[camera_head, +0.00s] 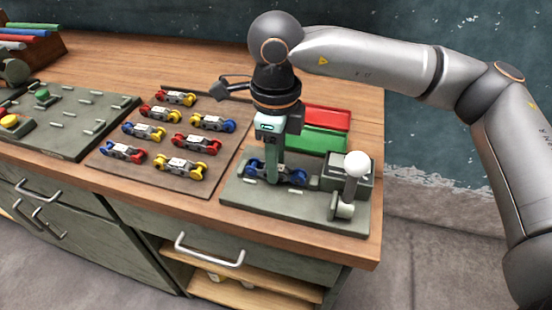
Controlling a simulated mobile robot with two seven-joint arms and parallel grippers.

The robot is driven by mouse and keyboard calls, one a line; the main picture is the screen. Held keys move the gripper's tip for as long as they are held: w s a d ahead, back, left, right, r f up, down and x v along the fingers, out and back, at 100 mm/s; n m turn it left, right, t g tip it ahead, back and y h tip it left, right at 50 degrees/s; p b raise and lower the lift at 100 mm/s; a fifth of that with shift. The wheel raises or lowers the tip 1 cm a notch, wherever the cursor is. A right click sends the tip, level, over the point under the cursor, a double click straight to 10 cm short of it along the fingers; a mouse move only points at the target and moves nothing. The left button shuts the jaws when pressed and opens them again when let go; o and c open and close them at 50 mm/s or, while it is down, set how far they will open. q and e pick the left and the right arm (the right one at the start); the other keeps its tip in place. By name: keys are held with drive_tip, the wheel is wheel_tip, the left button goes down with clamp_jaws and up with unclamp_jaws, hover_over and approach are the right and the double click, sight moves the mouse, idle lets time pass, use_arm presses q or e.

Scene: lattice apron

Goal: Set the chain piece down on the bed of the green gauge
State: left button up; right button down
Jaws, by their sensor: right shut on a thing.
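The chain piece (292,175) has blue ends and a grey middle, partly hidden behind the gripper. My right gripper (271,178) points down and is shut on it. The gauge is a grey-green base plate (262,205) at the right front of the table, with a block and a white-knobbed lever (356,165) at its right. The chain piece is low over the left part of its bed; I cannot tell whether it touches the bed. My left gripper is not in view.
A brown board (160,182) left of the gauge holds several red, yellow and blue chain pieces. A green tray (318,139) and a red tray (328,117) lie behind the gauge. A panel with buttons (75,140) is further left. The table's right edge is close to the gauge.

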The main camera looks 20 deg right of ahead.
drive_tip(key=shift+c, duration=2.2)
unclamp_jaws()
wheel_tip(320, 180, up, 13)
drive_tip(key=shift+f+p, duration=0.2)
drive_tip(key=shift+p, duration=0.2)
